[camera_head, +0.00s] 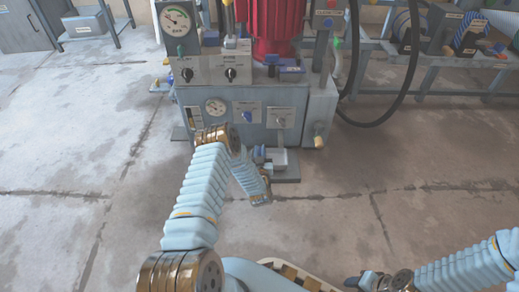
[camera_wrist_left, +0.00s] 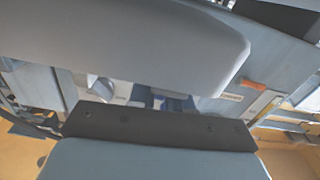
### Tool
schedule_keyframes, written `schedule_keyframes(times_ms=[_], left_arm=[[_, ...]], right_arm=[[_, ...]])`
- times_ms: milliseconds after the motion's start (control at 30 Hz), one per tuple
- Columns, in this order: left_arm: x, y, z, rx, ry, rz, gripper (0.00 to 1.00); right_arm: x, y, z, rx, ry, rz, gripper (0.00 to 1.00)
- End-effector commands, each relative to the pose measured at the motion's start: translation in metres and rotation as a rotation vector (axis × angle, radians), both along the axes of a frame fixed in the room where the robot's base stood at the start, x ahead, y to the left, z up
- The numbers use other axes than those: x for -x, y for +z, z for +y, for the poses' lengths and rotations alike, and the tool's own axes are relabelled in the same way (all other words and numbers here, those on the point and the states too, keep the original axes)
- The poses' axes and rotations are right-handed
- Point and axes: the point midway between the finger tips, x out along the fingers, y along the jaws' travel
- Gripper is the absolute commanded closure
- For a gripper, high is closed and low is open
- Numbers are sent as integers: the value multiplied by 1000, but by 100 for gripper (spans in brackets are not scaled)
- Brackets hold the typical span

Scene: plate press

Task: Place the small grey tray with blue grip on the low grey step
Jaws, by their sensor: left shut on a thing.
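My left arm reaches forward to the front of the grey press. My left gripper (camera_head: 262,158) is low at the press's foot and shut on the small grey tray with blue grip (camera_head: 279,157). Part of the tray is hidden by the gripper and arm. The low grey step (camera_head: 288,173) lies at the floor just under the tray; I cannot tell whether they touch. In the left wrist view, my gripper's large pale and dark parts fill most of the picture, and the tray is not clear. My right gripper (camera_head: 366,281) is low at the bottom right, away from the press; its jaws are unclear.
The press (camera_head: 262,120) stands over the step, with gauges, knobs and a red motor (camera_head: 270,25) on top. A black hose (camera_head: 385,122) loops down at its right. A rack (camera_head: 440,80) stands at the back right.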

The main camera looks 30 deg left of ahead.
Motion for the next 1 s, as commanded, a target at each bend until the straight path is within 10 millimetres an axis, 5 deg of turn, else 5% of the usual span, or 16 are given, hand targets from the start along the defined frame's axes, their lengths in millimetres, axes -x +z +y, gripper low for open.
schedule_keyframes(times_ms=[533,567,700,1000], left_arm=[[-1,-11,0,-1,0,-2,100],[0,-12,0,0,0,0,79],[0,-12,0,0,0,0,57],[0,-11,0,-1,0,-1,56]], right_arm=[[0,0,0,0,0,0,57],[0,0,0,0,0,0,57],[0,0,0,0,0,0,57],[0,0,0,0,0,0,57]])
